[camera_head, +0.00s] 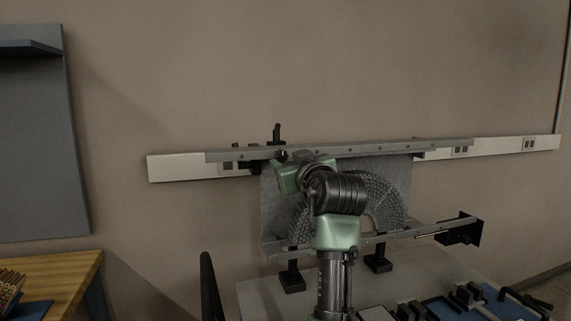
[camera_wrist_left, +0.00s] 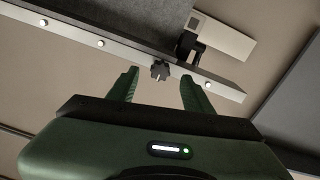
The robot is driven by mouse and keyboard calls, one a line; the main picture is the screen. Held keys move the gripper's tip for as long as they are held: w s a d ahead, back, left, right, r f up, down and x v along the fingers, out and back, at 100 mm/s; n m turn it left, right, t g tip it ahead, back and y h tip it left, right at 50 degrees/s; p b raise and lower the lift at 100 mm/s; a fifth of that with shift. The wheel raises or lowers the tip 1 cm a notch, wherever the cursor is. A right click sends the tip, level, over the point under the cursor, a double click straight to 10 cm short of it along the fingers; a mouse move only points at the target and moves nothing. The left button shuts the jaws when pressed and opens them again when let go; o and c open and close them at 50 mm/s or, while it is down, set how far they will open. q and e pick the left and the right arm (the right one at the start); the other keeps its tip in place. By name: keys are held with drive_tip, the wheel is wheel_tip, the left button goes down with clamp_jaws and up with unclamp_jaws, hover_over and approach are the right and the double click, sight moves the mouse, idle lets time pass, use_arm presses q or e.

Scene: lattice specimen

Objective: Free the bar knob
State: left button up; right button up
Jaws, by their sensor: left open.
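The bar knob (camera_wrist_left: 160,70) is a small dark lobed knob on the edge of the upper grey metal bar (camera_wrist_left: 105,45) in the left wrist view. In the head view this upper bar (camera_head: 350,151) runs across the top of a grey plate. My left gripper (camera_wrist_left: 160,80) is open, with one green finger on each side of the knob. The fingers appear apart from the knob; I cannot tell how deep they reach. In the head view my left arm covers part of the plate, and the fingertips are hard to make out. My right gripper is not in view.
The grey plate (camera_head: 398,178) bears a lattice arch (camera_head: 385,200). A lower bar (camera_head: 400,234) crosses in front on black feet. A black upright piece (camera_head: 277,133) rises above the upper bar. Blue trays (camera_head: 510,304) lie lower right; a wooden table (camera_head: 70,273) stands left.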

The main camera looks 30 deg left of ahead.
use_arm(q)
drive_tip(key=shift+v, duration=1.9)
